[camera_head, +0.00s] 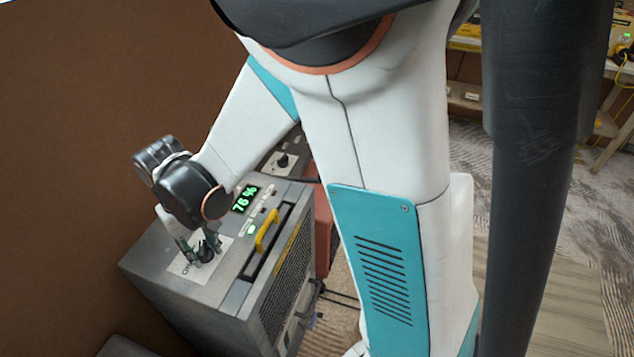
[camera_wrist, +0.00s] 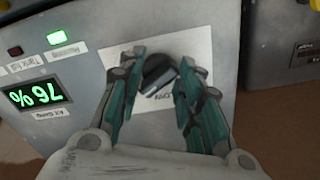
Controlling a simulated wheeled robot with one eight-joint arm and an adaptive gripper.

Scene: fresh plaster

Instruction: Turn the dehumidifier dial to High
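The dehumidifier is a grey metal box (camera_head: 165,262) standing by the brown wall. Its dark round dial (camera_head: 207,251) sits on a white label plate (camera_head: 185,268) on the top panel. The dial also shows in the wrist view (camera_wrist: 158,72), with a pale mark near its lower edge. My gripper (camera_head: 202,246) is over the panel, pointing down at the dial. In the wrist view my gripper (camera_wrist: 161,62) has one teal finger on each side of the dial, spread apart. Whether the fingertips touch it is unclear. The fingers and dial hide much of the label's lettering.
A green display (camera_head: 245,199) reads 76 %. In the wrist view a green lamp (camera_wrist: 60,39) and a dim red lamp (camera_wrist: 42,51) sit near it. A yellow handle (camera_head: 267,230) stands at the panel's front edge. Another box with a dark knob (camera_head: 283,161) is behind.

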